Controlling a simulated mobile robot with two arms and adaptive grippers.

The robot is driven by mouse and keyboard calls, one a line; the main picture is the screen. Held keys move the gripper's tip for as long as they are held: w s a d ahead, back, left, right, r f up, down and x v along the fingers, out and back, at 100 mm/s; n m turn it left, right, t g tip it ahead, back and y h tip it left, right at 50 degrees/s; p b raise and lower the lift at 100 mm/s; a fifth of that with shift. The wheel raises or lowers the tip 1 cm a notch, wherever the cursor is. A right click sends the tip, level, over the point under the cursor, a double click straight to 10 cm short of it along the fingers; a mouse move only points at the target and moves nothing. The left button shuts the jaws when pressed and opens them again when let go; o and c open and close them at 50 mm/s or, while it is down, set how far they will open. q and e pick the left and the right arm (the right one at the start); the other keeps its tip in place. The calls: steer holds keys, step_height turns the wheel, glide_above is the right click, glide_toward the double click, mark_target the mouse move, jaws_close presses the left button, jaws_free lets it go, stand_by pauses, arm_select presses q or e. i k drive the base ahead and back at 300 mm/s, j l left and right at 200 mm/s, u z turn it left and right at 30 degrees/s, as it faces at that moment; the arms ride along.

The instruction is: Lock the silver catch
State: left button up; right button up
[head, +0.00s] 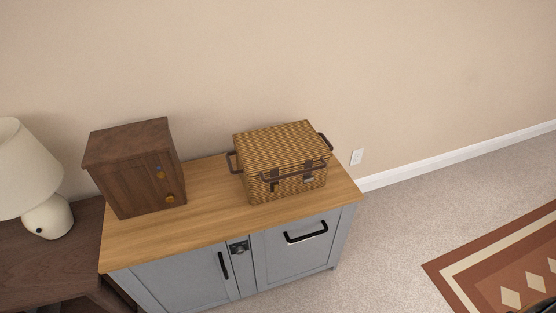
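A wicker basket (282,150) with a closed lid and dark brown handles stands on the wooden top of a grey cabinet. Its front has a small silver-grey catch (308,180) at the right and a darker catch (275,187) at the left. A dark metal fitting (238,247) is on the cabinet front between the two panels. A small grey-blue fitting (159,172) is on the dark wooden box (132,178). The pieces are too small to tell locked from unlocked. Neither of my grippers is in view.
The grey cabinet (185,283) has black handles and a light wood top (215,208). A brass-coloured knob (169,198) is on the wooden box. A white lamp (47,217) stands on a dark table at left. Carpet (400,240) is clear right of the cabinet, up to a patterned rug (475,270).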

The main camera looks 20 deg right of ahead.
mark_target(308, 178)
steer(key=i+l+z, duration=0.45)
steer(key=i+l, duration=0.35)
